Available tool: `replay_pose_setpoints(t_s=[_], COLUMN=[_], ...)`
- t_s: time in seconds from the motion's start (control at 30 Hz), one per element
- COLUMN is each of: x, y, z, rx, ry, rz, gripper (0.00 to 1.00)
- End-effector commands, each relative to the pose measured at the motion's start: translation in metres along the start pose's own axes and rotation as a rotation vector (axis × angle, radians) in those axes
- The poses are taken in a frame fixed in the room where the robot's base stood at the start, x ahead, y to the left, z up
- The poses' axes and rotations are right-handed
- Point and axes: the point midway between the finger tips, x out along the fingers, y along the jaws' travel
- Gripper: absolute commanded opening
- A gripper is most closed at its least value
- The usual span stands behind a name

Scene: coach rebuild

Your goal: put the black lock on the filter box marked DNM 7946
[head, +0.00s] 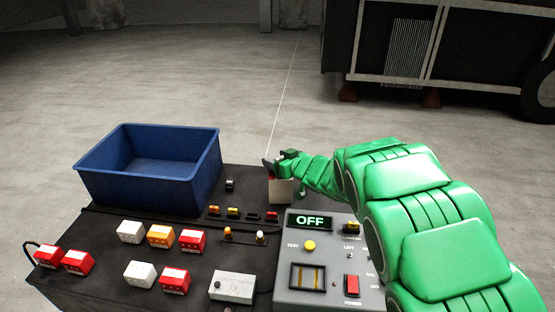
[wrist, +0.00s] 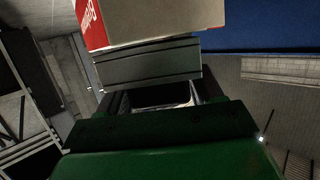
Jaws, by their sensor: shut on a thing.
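My gripper (head: 274,168) is at the back right of the dark bench and points down. It is shut on a cream and red box (head: 281,191), which also shows in the wrist view (wrist: 150,18) with a grey block (wrist: 150,65) just in front of the jaws. The box's lettering is cut off, so I cannot read DNM 7946 on it. A small black piece (head: 230,185), perhaps the black lock, sits on the bench next to the blue bin. Another dark piece (head: 253,216) lies in a row with yellow and red ones.
A blue bin (head: 150,182) stands at the back left. Several red, white and orange modules (head: 160,236) cover the front left. A grey panel (head: 325,262) reading OFF stands at the right, partly behind my arm. A dark machine (head: 440,45) stands beyond on the floor.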

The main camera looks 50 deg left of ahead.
Motion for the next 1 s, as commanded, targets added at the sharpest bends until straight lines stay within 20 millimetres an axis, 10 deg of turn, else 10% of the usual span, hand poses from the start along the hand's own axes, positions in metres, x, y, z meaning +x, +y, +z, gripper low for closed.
replay_pose_setpoints(t_s=[0.27,0.3,0.47,1.0], x=[0.001,0.001,0.001,-0.014], y=[0.000,0.000,0.000,0.001], z=[0.002,0.002,0.002,-0.002], rx=[0.001,0.001,0.001,0.000], ry=[0.001,0.001,0.000,0.001], rz=[0.000,0.000,0.000,0.001], gripper=[0.18,0.67,0.91,0.91])
